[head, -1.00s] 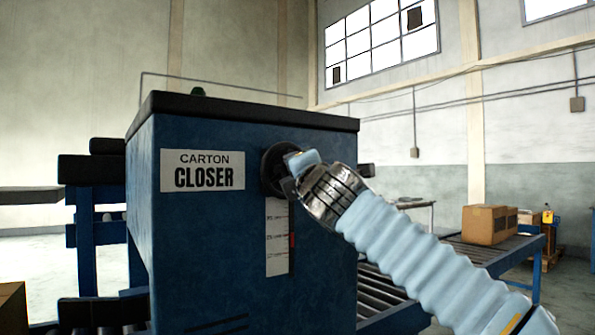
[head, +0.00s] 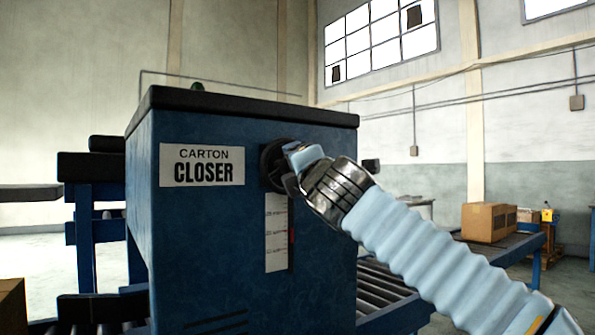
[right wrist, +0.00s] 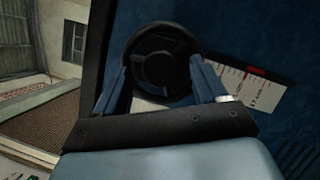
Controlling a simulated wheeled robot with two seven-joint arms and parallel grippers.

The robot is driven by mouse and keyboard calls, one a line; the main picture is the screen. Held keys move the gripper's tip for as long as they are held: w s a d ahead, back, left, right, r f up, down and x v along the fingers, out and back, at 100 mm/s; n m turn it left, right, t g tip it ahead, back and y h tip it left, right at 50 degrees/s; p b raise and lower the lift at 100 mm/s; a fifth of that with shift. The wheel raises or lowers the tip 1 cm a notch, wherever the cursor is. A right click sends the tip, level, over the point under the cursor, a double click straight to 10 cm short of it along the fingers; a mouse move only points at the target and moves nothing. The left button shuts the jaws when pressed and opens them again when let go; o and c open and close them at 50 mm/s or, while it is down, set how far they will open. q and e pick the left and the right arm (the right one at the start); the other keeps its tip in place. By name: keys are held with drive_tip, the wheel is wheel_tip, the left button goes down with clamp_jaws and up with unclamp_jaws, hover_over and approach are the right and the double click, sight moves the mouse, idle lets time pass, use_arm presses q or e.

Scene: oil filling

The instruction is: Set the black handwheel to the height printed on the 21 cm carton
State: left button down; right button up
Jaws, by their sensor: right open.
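The black handwheel (head: 269,166) is on the front of the blue carton closer (head: 205,255), right of its label. In the right wrist view the handwheel (right wrist: 162,62) lies between the two open fingers, one on each side; contact cannot be told. The scale (right wrist: 248,88) also shows there. My left gripper is out of view.
A brown carton (head: 486,222) sits on the roller conveyor at the right. Part of another carton (head: 12,306) shows at the lower left edge. No printed height is readable on either. A conveyor frame (head: 85,235) stands left of the machine.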

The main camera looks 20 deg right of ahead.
drive_tip(key=s+f+b, duration=0.2)
drive_tip(key=s+b, duration=0.1)
drive_tip(key=s, duration=0.9)
drive_tip(key=shift+f, duration=0.1)
